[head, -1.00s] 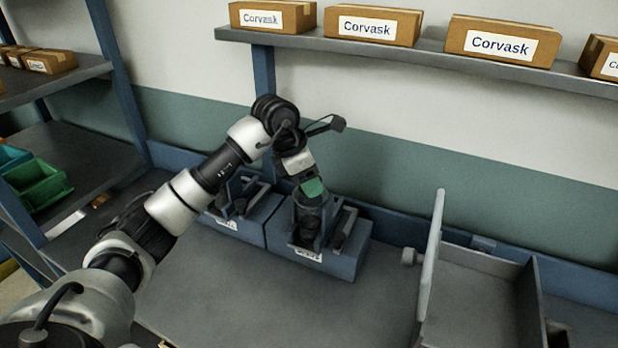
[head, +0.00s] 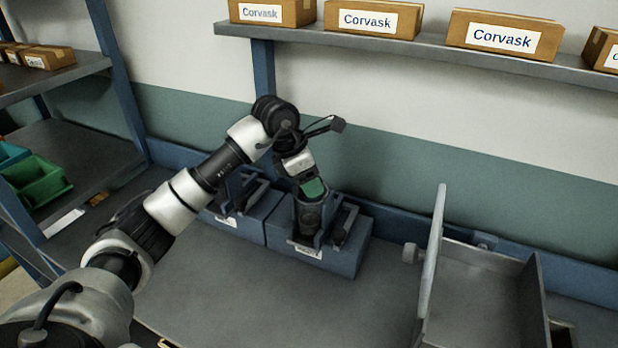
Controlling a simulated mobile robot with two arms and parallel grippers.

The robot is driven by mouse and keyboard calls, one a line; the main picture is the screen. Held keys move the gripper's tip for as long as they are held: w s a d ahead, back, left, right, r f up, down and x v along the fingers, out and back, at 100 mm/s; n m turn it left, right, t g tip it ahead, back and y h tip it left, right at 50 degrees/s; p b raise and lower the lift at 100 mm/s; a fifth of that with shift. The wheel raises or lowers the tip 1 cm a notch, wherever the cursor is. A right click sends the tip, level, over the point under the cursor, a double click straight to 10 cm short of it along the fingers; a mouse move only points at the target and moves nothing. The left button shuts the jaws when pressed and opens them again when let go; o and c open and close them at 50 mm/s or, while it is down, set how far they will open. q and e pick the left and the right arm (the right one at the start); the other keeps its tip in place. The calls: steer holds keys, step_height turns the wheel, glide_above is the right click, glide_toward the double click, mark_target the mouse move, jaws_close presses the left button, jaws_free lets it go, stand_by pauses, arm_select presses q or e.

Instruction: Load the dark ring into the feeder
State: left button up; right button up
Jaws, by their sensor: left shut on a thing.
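My left gripper (head: 308,238) points down into the right-hand blue box (head: 345,262), which has a white label on its front. The gripper is shut on a dark thing low in the box's opening. Gripper and box walls hide most of that thing, so I cannot make out a ring shape. A second labelled blue box (head: 252,228) stands directly to the left, partly behind my left arm. I cannot pick out the feeder for certain. My right gripper is not in view.
A grey tray-like unit (head: 485,285) with an upright plate (head: 433,250) and a knob stands at the right. The grey bench top (head: 250,290) is clear in front of the boxes. A shelf of cartons (head: 375,20) runs above.

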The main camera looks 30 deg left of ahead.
arm_select(q)
steer(key=shift+f, duration=0.15)
steer(key=o, duration=1.1)
steer(key=shift+c, duration=0.2)
steer(key=b+v, duration=0.2)
steer(key=v, duration=0.8)
steer(key=shift+r, duration=0.4)
steer(key=shift+a, duration=0.1)
